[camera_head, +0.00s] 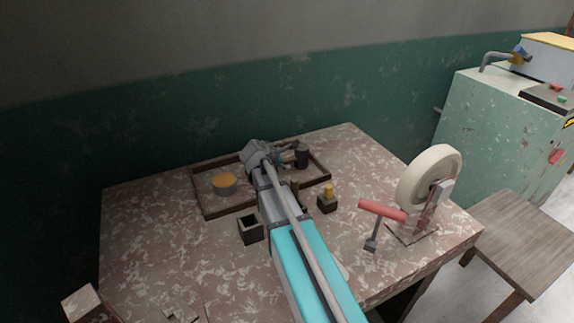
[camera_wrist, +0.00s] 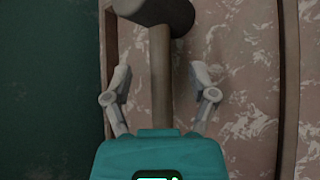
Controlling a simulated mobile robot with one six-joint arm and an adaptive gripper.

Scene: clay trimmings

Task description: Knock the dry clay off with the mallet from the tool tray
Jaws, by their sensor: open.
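The mallet shows in the wrist view with a dark cylindrical head (camera_wrist: 168,14) and a wooden handle (camera_wrist: 160,75). In the head view its dark head (camera_head: 302,156) is at the far right part of the brown-rimmed tool tray (camera_head: 205,212). My gripper (camera_wrist: 160,90) is open, with one finger on each side of the handle and a visible gap on both sides. In the head view my gripper (camera_head: 286,153) is over the tray, and my arm hides part of it. I cannot tell which thing carries the dry clay.
An orange-topped round pot (camera_head: 224,184) is in the tray's left part. A dark open box (camera_head: 250,230), a small block with a yellow top (camera_head: 327,200), a red-handled tool (camera_head: 381,211) and a pale wheel (camera_head: 428,178) stand on the worn table (camera_head: 150,240). The table's left is mostly clear.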

